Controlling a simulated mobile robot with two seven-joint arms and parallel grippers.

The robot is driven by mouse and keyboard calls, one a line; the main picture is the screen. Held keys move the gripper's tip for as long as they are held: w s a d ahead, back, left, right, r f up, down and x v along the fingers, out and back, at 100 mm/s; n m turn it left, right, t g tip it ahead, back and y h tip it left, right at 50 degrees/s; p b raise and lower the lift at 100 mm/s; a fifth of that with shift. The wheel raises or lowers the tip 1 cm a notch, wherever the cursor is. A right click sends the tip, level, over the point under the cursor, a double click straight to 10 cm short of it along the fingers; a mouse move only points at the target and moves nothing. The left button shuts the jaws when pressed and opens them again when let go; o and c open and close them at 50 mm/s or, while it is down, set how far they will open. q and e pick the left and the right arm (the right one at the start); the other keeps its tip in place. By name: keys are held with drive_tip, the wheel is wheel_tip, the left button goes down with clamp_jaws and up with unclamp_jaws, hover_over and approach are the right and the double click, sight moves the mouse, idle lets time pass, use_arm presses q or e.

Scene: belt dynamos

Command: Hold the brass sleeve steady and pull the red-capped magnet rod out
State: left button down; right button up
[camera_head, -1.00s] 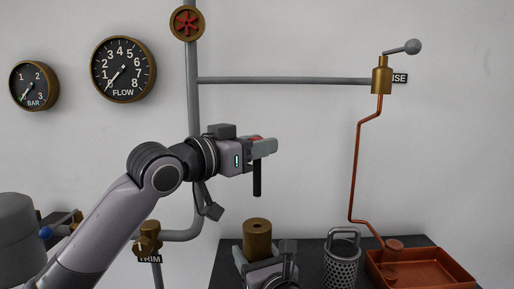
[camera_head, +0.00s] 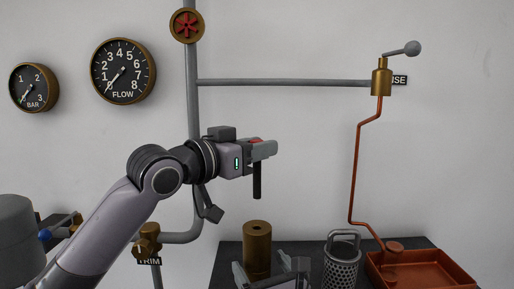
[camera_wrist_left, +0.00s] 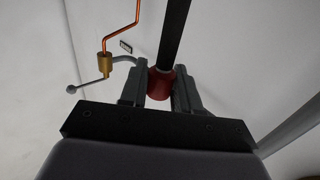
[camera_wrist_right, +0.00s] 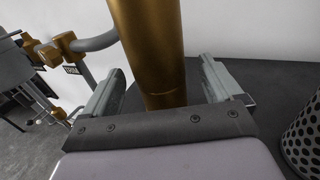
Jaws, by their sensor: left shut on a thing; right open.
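The red-capped magnet rod (camera_head: 257,182) hangs upright in the air, its dark shaft pointing down, clear above the brass sleeve. My left gripper (camera_head: 264,147) is shut on its red cap, which also shows between the fingers in the left wrist view (camera_wrist_left: 160,82). The brass sleeve (camera_head: 257,245) stands upright on the dark bench with an open hole in its top. My right gripper (camera_head: 272,274) is open, low at the sleeve. In the right wrist view the sleeve (camera_wrist_right: 152,50) stands between the spread fingers, with a gap on each side.
A perforated metal basket (camera_head: 341,264) stands close to the right of the sleeve. A copper-coloured tray (camera_head: 440,262) is at the bench's right, under a copper pipe (camera_head: 355,160). A grey pipe (camera_head: 193,100) runs up the wall behind my left arm.

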drive_tip(key=v, duration=0.8)
